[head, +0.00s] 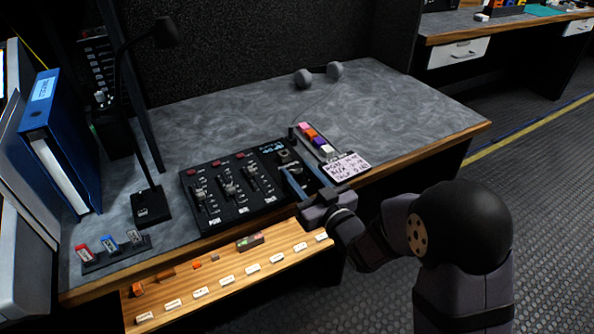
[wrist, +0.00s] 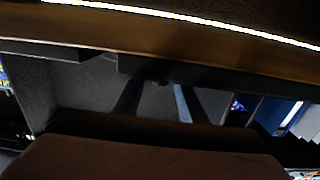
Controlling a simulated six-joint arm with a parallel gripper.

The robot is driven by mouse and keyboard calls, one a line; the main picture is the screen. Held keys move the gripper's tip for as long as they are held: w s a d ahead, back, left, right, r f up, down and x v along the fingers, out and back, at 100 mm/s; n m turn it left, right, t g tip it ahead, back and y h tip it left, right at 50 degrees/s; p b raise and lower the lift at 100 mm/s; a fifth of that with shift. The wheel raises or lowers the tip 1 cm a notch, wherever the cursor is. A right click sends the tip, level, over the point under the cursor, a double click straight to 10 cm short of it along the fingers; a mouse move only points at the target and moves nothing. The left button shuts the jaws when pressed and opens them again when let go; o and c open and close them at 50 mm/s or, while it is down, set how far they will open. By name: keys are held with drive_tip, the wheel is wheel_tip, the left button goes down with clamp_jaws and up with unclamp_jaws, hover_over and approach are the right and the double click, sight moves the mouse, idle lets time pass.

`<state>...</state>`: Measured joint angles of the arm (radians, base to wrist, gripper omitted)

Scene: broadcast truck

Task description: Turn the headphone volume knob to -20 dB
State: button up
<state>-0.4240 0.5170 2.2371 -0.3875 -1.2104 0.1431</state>
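The black mixer panel (head: 215,222) lies on the desk, with several faders on its left and middle parts. A dark round knob (head: 285,156) shows at its upper right, below a small lit display (head: 271,147). I cannot read a scale or pointer, nor be sure this is the headphone knob. My gripper (head: 298,171) is over the panel's right end, just in front of that knob, and hides part of the panel. In the wrist view my gripper (wrist: 155,88) shows two fingers apart, with nothing clearly held. Contact with a knob cannot be told.
A card strip with coloured blocks (head: 318,139) and a handwritten label (head: 346,166) lie right of the panel, close to my gripper. A black lamp (head: 151,206) and blue binder (head: 62,135) stand left.

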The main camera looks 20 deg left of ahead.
drive_tip(key=shift+v, duration=3.05)
drive_tip(key=w+d+f+m+t+h+p, duration=0.1)
drive_tip(key=w+d+m+h+p, duration=0.25)
drive_tip(key=w+d+m, duration=0.35)
drive_tip(key=w+d+f+m+t+h+p, duration=0.1)
drive_tip(key=w+d+m+h+p, duration=0.3)
drive_tip(key=d, duration=0.6)
drive_tip(key=s+d+f+n+g+h+b, duration=0.1)
drive_tip(key=s+d+f+g+h+b, duration=0.1)
drive_tip(key=s+d+f+g+b, duration=0.3)
drive_tip(key=s+d+f+n+g+h, duration=0.1)
drive_tip(key=s+d+f+g+h, duration=0.25)
drive_tip(key=s, duration=0.35)
drive_tip(key=s+d+f+g+b, duration=0.2)
drive_tip(key=s+g, duration=0.5)
drive_tip(key=s, duration=1.3)
wheel_tip(320, 180, up, 31)
drive_tip(key=p, duration=3.1)
drive_tip(key=shift+a+t, duration=0.35)
drive_tip(key=shift+r, duration=0.1)
